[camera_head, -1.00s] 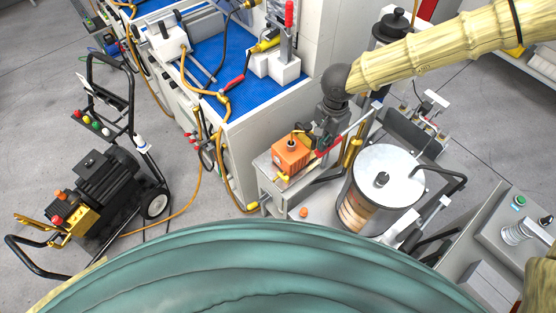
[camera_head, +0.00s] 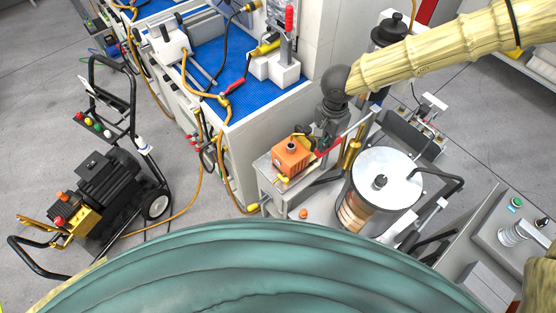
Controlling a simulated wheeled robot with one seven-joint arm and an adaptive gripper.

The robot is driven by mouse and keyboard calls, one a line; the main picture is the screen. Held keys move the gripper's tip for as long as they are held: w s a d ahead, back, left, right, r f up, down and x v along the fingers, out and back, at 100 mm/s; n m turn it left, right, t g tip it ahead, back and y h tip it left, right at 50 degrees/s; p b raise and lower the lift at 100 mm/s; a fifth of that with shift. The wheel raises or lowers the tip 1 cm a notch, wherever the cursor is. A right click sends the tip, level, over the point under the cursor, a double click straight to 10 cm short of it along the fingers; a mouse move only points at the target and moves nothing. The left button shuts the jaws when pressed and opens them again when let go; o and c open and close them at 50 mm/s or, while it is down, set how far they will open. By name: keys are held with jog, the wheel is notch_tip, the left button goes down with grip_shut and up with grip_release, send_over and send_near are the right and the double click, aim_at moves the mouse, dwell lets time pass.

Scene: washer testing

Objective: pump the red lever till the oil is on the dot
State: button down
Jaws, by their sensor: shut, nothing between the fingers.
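The red lever (camera_head: 327,147) shows as a short red piece beside an orange box (camera_head: 291,157) on a small grey stand. My gripper (camera_head: 325,137) is shut and reaches down over the lever, close to the orange box. It hides part of the lever, and I cannot tell whether it touches it. A large clear cylinder (camera_head: 352,212) with a round metal lid stands right of the stand and holds something brownish-orange. I cannot make out an oil level or a dot.
A white bench with a blue mat (camera_head: 232,62) stands behind and left of the stand. A black wheeled pump cart (camera_head: 105,180) stands at the left with an orange hose on the floor. A grey control box (camera_head: 515,235) is at the right.

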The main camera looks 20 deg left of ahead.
notch_tip(320, 180, up, 9)
jog(key=shift+f, duration=0.15)
dwell(0.4)
dwell(0.9)
jog(key=shift+f+b, duration=1.15)
jog(key=shift+f, duration=5.4)
notch_tip(320, 180, up, 3)
jog(key=shift+p, duration=1.25)
notch_tip(320, 180, up, 10)
